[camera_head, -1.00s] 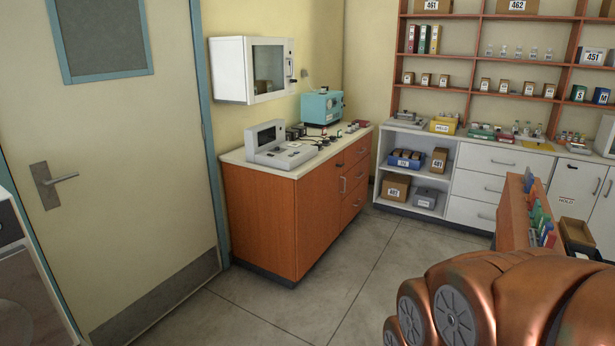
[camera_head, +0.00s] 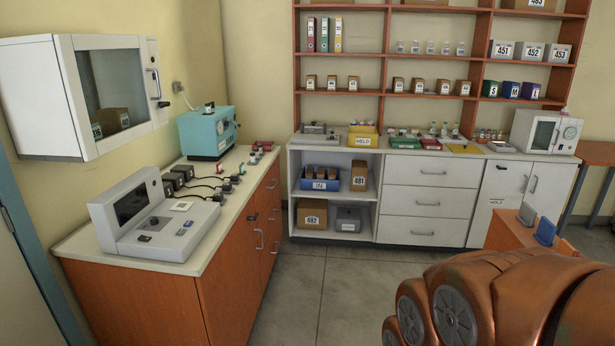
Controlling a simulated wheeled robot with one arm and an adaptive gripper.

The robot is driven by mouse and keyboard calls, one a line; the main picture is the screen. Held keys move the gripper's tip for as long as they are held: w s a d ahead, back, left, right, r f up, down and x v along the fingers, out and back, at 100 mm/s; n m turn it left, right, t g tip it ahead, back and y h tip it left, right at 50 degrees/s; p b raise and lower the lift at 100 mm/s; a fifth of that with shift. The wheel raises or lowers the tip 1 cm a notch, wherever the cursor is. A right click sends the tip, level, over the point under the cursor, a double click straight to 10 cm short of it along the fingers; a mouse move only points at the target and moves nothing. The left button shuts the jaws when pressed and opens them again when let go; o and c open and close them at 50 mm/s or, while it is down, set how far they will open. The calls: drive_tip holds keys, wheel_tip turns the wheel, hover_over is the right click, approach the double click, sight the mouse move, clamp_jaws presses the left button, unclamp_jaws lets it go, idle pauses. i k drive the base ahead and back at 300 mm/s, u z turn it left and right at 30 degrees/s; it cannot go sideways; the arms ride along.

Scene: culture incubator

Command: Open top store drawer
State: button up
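The white drawer unit stands against the far wall, with three stacked drawers. The middle drawer (camera_head: 425,201) and bottom drawer (camera_head: 420,231) also look shut. My copper arm fills the lower right of the view, well in front of the unit. My gripper's fingers are not in view, so its state does not show.
An orange-fronted counter (camera_head: 160,305) with instruments stands at the left. Open shelves (camera_head: 364,213) with boxes adjoin the drawers on the left, and a white cupboard (camera_head: 515,196) on the right. An orange piece (camera_head: 507,231) stands beyond my arm. Grey floor (camera_head: 345,290) lies clear before the drawers.

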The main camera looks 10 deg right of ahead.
sight(398, 169)
drive_tip(key=z, duration=0.5)
drive_tip(key=i, duration=4.2)
drive_tip(key=z, duration=0.05)
